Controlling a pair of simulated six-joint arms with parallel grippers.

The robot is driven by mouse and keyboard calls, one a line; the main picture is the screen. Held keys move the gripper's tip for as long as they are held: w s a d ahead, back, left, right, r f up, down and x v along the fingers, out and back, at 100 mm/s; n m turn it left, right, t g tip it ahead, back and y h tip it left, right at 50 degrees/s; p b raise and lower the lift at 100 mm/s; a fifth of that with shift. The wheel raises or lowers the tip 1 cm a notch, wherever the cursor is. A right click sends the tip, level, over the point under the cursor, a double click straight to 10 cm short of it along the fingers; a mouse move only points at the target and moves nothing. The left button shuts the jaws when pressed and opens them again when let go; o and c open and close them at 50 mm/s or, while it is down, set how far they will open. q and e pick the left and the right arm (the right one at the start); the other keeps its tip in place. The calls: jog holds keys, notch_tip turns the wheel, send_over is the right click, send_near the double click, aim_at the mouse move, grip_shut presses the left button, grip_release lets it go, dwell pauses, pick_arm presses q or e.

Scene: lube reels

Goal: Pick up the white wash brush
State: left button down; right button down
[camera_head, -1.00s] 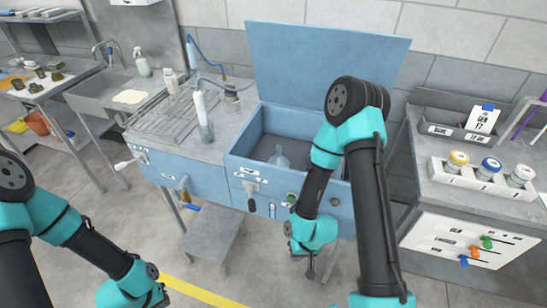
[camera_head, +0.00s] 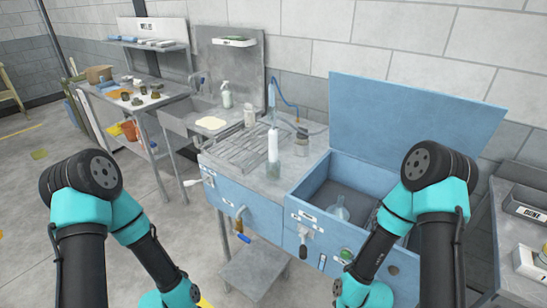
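I cannot pick out the white wash brush for certain. A white cylinder (camera_head: 273,146) stands upright in a clear grey holder on the worktop of the blue wash station (camera_head: 262,212). A small white handle-like piece (camera_head: 191,183) sticks out from the station's left side; its kind is too small to tell. My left arm's wrist reaches the bottom edge left of the station, with its gripper out of frame. My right arm passes in front of the station's open basin, and its gripper is also cut off below the frame.
The blue lid (camera_head: 410,125) stands open behind the basin, which holds a clear flask-like vessel (camera_head: 341,212). A blue hose (camera_head: 288,98) rises behind the slatted rack (camera_head: 243,146). A sink (camera_head: 190,124) and cluttered bench (camera_head: 135,98) stand left.

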jog(key=c, duration=0.7)
grip_release()
